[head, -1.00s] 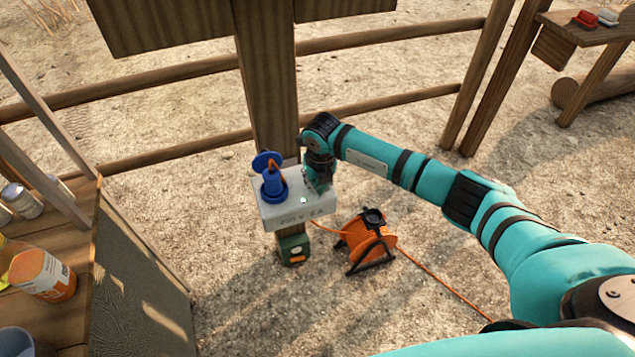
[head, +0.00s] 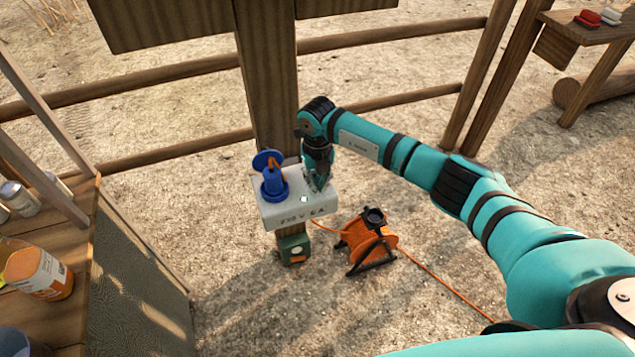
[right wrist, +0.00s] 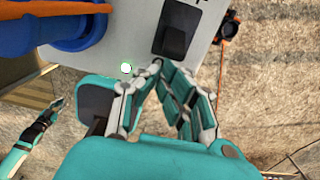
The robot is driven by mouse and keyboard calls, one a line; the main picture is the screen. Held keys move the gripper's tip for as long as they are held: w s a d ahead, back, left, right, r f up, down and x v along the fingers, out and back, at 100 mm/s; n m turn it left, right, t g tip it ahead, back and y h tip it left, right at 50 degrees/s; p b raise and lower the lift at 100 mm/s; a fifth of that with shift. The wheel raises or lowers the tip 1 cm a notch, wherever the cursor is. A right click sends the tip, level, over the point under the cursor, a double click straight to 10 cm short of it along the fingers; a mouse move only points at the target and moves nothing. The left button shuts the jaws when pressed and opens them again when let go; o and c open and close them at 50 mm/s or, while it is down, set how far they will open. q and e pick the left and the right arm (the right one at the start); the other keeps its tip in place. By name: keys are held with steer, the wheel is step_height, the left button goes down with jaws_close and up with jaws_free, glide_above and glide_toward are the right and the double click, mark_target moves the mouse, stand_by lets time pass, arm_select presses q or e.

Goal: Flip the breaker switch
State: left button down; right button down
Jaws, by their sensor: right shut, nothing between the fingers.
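The white power box (head: 292,214) is fixed to a wooden post, with a blue socket and plug (head: 273,182) on its left. My right gripper (head: 318,188) is over the right part of the box. Its fingertips (right wrist: 164,66) are together and empty, close to the switch; I cannot tell whether they touch it. The switch is hidden in the head view. My left gripper is not visible in the head view.
An orange cable reel (head: 370,240) stands on the ground right of the box, its cable trailing right. A green box (head: 293,248) is lower on the post (head: 266,90). A wooden counter (head: 75,255) with cans stands at left. Wooden rails (head: 165,75) run behind.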

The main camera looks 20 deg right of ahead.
steer(key=shift+w, duration=0.1)
steer(key=shift+w+r+b, duration=0.5)
steer(key=shift+w+b, duration=0.35)
steer(key=shift+b, duration=0.4)
steer(key=shift+r, duration=0.2)
steer(key=shift+r+p, duration=0.7)
steer(key=shift+r, duration=0.1)
steer(key=shift+r, duration=0.5)
step_height(320, 180, up, 11)
steer(key=shift+s, duration=0.15)
